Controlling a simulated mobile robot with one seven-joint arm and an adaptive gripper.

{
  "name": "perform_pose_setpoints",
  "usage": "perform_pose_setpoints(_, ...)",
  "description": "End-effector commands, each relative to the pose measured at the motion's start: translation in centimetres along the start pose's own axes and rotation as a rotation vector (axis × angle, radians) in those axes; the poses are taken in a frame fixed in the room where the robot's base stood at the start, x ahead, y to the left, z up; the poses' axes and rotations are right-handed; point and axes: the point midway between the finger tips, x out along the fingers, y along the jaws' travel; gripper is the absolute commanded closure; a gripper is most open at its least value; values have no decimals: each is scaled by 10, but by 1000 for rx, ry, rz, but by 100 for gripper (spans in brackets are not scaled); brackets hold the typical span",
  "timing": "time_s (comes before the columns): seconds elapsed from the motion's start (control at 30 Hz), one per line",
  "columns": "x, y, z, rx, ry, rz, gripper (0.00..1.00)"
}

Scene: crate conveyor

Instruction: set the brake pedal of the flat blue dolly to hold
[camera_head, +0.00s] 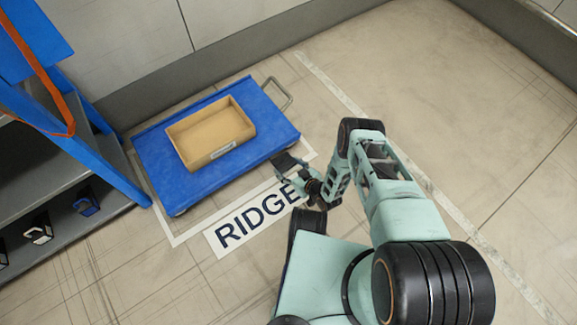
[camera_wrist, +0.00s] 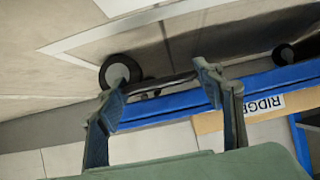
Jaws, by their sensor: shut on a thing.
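The flat blue dolly (camera_head: 165,140) stands on the floor, its front right corner beside my gripper (camera_head: 285,163). In the wrist view, which is upside down, the dolly's blue edge (camera_wrist: 170,103) and a wheel (camera_wrist: 120,72) show. A thin dark bar, the brake pedal (camera_wrist: 168,80), spans between the two fingers of my gripper (camera_wrist: 158,86).
An open tan crate (camera_head: 183,150) lies on the dolly, and a metal handle (camera_head: 283,92) sticks out at its far right. A floor label reading RIDGE (camera_head: 250,222) lies in front. A blue shelf rack (camera_head: 120,170) stands at the left. The floor to the right is clear.

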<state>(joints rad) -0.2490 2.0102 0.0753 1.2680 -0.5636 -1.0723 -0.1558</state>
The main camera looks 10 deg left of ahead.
Motion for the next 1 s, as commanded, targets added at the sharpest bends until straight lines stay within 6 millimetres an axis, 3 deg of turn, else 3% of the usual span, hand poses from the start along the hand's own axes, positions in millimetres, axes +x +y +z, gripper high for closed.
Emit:
perform_pose_setpoints(0.47,3,1,1,0,48,3,82)
perform_pose_setpoints(0.5,3,1,1,0,48,3,38)
perform_pose_setpoints(0.67,3,1,1,0,47,2,21)
perform_pose_setpoints(1.0,1,0,0,0,46,1,21)
